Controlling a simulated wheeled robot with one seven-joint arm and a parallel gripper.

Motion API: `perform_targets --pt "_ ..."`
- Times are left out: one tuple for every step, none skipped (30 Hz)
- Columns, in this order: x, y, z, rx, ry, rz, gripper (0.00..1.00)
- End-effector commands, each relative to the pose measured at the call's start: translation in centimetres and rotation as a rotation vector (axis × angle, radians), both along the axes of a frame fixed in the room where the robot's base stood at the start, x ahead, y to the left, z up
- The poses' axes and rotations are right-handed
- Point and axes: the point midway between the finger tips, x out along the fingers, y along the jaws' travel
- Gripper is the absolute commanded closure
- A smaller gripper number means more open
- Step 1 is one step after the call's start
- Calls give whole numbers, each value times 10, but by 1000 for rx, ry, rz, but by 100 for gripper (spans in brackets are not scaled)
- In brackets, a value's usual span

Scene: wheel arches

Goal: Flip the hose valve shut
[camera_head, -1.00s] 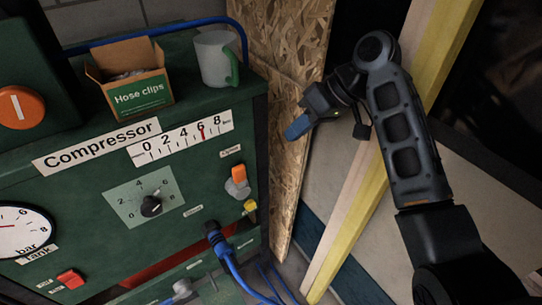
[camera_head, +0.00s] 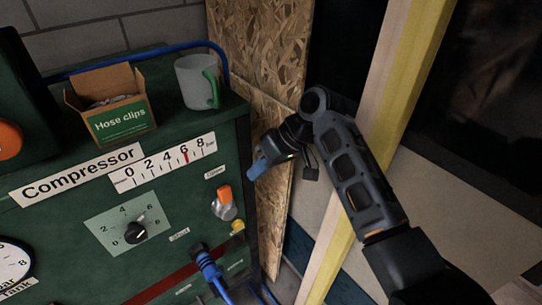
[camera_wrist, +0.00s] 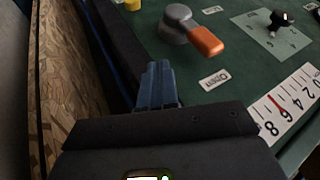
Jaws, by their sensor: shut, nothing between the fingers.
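The hose valve (camera_head: 224,203) is a grey metal body with an orange lever on the right part of the green compressor panel (camera_head: 75,235). In the head view its orange lever points up. In the wrist view the valve (camera_wrist: 190,32) shows near the top, with its orange lever pointing down and right. My gripper (camera_head: 256,170) has blue fingers. They are shut and empty, above and to the right of the valve in the head view and apart from it. In the wrist view the blue fingertips (camera_wrist: 157,80) are below and left of the lever, near the panel's edge.
A blue hose (camera_head: 212,272) plugs into the panel below the valve, with a yellow knob (camera_head: 238,226) beside it. A black dial (camera_head: 136,233) sits to the left. On top stand a hose clips box (camera_head: 118,115) and a mug (camera_head: 198,82). A chipboard sheet (camera_head: 265,55) stands right behind.

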Motion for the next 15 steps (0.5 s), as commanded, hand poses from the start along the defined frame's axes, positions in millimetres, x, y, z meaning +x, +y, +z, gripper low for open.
perform_targets --pt "0 6 -8 -1 3 1 100" --pt "0 9 -12 -1 2 0 100" --pt "-4 15 -9 -1 0 2 100" --pt "-7 19 -8 -1 -1 3 100" --pt "-10 22 -9 -1 -1 3 100" --pt "-13 26 -9 -1 -1 2 100" --pt "-14 29 -9 -1 0 1 100" --pt "-16 31 -9 -1 -1 0 100" --pt "-17 34 -9 -1 -1 0 100" --pt "-19 35 -9 -1 -1 0 100" --pt "-19 37 -10 -1 -1 0 100" --pt "-21 38 -10 -1 -1 0 100" --pt "-21 39 -10 -1 -1 0 100" --pt "-21 40 -10 -1 -1 0 100" --pt "-22 40 -10 -1 -1 0 100"
